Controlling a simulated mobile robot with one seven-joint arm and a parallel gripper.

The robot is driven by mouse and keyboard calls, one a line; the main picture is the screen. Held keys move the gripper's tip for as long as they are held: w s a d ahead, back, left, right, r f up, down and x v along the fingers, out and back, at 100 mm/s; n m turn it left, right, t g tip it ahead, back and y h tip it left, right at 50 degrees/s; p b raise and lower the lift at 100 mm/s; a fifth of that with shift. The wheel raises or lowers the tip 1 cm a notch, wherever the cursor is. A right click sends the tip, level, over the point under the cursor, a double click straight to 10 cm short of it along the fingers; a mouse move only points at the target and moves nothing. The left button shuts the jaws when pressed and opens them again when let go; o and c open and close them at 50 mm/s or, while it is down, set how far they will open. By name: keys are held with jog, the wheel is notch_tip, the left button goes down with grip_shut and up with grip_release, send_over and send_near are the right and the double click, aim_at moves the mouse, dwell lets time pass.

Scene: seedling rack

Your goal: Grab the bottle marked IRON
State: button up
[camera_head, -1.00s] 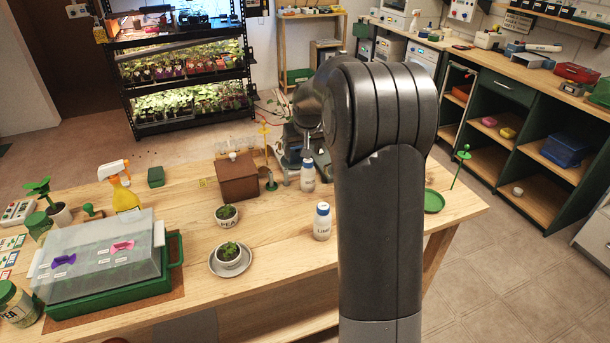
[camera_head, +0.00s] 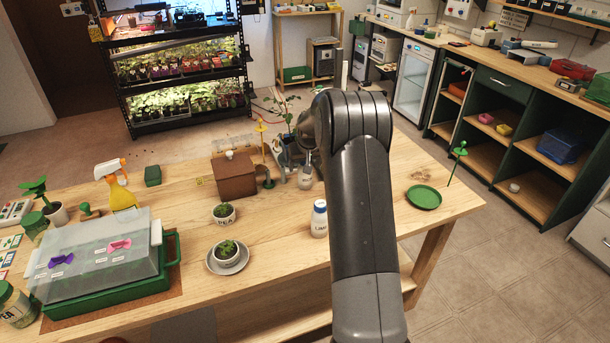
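A white bottle (camera_head: 305,181) stands towards the back of the wooden bench, right of the brown box. Its label is too small to read, and its top is hidden by my gripper. My gripper (camera_head: 307,164) is at the top of this bottle, mostly hidden behind my own arm. Whether its fingers are open or shut on the bottle does not show. A second white bottle (camera_head: 319,222) with a blue cap stands nearer the front, beside my arm. Its label seems to read LIME, partly cut off by the arm. No label reading IRON is legible.
A brown box (camera_head: 236,178) stands left of the far bottle. A potted seedling (camera_head: 224,214) and another on a saucer (camera_head: 243,262) stand left of the nearer bottle. A green plate (camera_head: 424,198) lies to the right. A covered propagator tray (camera_head: 170,275) fills the left front.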

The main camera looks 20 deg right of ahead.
jog(key=x, duration=0.4)
jog(key=shift+s+d+f, duration=0.1)
jog(key=shift+d+f, duration=0.1)
jog(key=shift+d, duration=0.05)
jog(key=shift+c, duration=0.5)
jog(key=c, duration=1.1)
